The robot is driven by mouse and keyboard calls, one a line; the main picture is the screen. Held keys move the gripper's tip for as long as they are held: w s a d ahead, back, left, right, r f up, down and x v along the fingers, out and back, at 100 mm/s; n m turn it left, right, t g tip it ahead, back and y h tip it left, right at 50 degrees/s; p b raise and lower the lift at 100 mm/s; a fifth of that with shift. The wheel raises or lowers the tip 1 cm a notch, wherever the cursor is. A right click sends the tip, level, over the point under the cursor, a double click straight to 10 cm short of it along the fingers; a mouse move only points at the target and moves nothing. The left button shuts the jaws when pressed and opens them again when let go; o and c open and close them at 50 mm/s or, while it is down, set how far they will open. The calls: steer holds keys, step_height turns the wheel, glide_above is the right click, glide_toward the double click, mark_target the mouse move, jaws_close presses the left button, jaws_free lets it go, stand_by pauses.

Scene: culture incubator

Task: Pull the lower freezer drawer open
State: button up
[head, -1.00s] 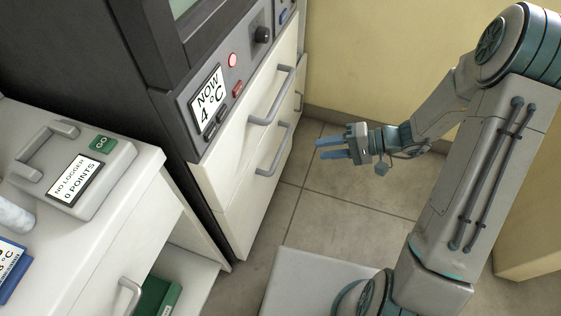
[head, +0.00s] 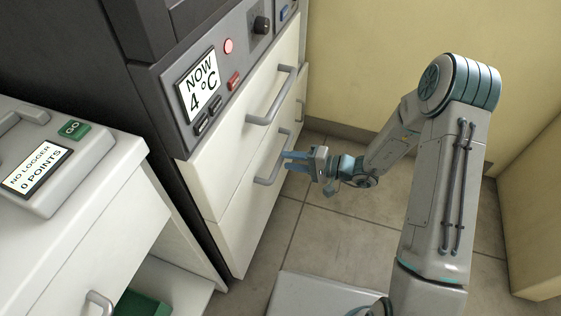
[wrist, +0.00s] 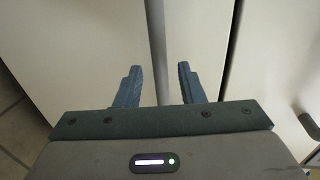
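The lower freezer drawer (head: 243,222) is a cream front panel low in the dark cabinet, and it looks shut. Its grey bar handle (head: 279,160) stands out from the front. My gripper (head: 287,161) is at this handle, with its blue fingers pointing at the drawer front. In the wrist view the fingers (wrist: 158,82) are open and apart, and the handle bar (wrist: 157,40) runs between them. I see a gap on both sides of the bar. How far the fingertips reach past the bar I cannot tell.
The upper drawer (head: 222,165) with its own handle (head: 272,105) is just above. A control panel reads "NOW 4 °C" (head: 198,86). A white bench (head: 95,235) with a logger device (head: 45,170) stands at left.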

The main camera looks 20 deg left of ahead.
mark_target(281, 159)
steer(key=shift+b+x, duration=0.3)
steer(key=shift+x, duration=1.55)
jaws_close()
steer(key=shift+d, duration=0.1)
